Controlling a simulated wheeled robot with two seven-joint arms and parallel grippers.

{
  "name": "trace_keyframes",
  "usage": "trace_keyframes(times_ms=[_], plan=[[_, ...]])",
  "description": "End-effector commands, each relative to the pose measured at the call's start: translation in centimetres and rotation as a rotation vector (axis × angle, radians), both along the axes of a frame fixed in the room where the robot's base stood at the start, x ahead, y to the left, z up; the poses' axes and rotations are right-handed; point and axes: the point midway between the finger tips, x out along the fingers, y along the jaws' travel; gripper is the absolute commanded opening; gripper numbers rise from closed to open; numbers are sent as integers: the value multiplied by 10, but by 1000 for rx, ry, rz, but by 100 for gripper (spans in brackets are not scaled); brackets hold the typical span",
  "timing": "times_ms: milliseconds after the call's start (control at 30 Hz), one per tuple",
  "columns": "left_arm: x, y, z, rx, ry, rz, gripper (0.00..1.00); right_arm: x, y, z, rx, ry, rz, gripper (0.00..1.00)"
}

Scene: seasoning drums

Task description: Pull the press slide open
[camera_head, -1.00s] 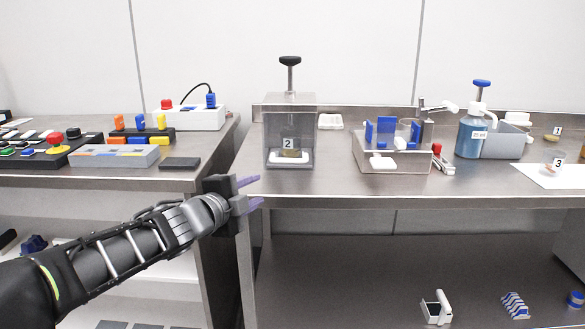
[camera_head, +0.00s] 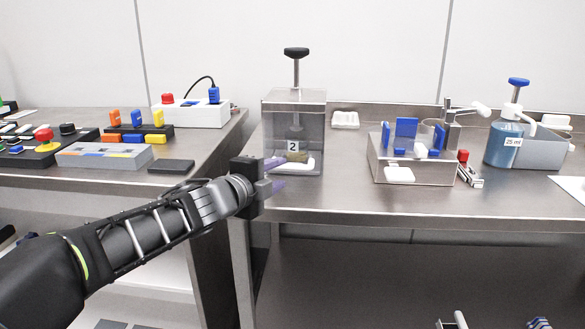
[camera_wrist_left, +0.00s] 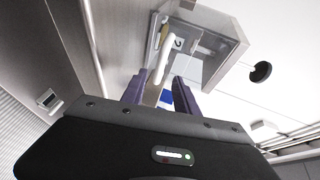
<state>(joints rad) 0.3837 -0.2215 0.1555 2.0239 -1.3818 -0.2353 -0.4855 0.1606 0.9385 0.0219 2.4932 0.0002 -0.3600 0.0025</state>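The press is a clear box (camera_head: 311,115) with a black knob (camera_head: 296,52) on a metal rod, standing on the right bench. A label 2 marks the small brown item inside it. The white slide (camera_head: 283,169) shows low at its front, partly hidden. In the left wrist view the box (camera_wrist_left: 222,38) is ahead, with the label and a white bar (camera_wrist_left: 166,55), which looks like the slide's handle. My left gripper (camera_head: 277,175) is by the box's lower left front. In the wrist view its purple fingers (camera_wrist_left: 160,88) are apart, with nothing visibly held; contact cannot be told.
Right of the press are a fixture with blue blocks (camera_head: 405,135) and a blue bottle (camera_head: 503,145). A white dish (camera_head: 345,120) lies behind. The left bench (camera_head: 215,150) holds button panels, with a gap between benches. Bare bench top lies in front of the fixture.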

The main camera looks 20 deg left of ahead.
Motion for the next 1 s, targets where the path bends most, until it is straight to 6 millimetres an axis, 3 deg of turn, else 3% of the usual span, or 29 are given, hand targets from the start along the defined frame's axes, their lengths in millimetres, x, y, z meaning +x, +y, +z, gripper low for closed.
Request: trace_keyframes(times_ms=[500, 833, 1000], plan=[[67, -4, -14, -2, 1, -1, 36, 6, -5, -20, -9, -10, -13, 0], [72, -5, -14, -1, 0, 0, 36, 6, -6, -20, -9, -10, -14, 0], [72, -5, -14, -1, 0, 0, 24, 6, -5, -20, -9, -10, -13, 0]])
